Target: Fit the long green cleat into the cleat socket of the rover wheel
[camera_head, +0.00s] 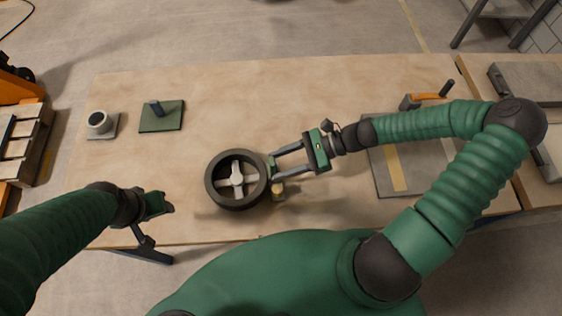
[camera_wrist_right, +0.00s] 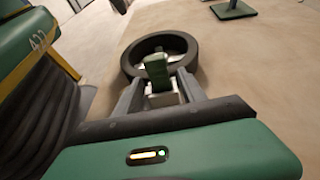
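The rover wheel (camera_head: 212,187), a dark ring with a pale spoked hub (camera_head: 236,180), is on the table left of my right gripper (camera_head: 273,168). A small green piece, seemingly the long green cleat (camera_wrist_right: 157,70), is between my right fingertips, close to the wheel's rim; the fingers appear shut on it. In the right wrist view the wheel (camera_wrist_right: 132,62) is just beyond the cleat. A pale block (camera_wrist_right: 164,99) shows below the cleat. I cannot make out the socket or whether the cleat touches it. My left gripper (camera_head: 160,203) is near the table's front left; its opening is unclear.
A green plate with a dark post (camera_head: 161,116) and a grey plate with a round cup (camera_head: 101,122) are at the table's left. A grey panel with a tan strip (camera_head: 388,181) lies under my right arm. An orange-handled thing (camera_head: 427,97) is beyond it. The back middle is clear.

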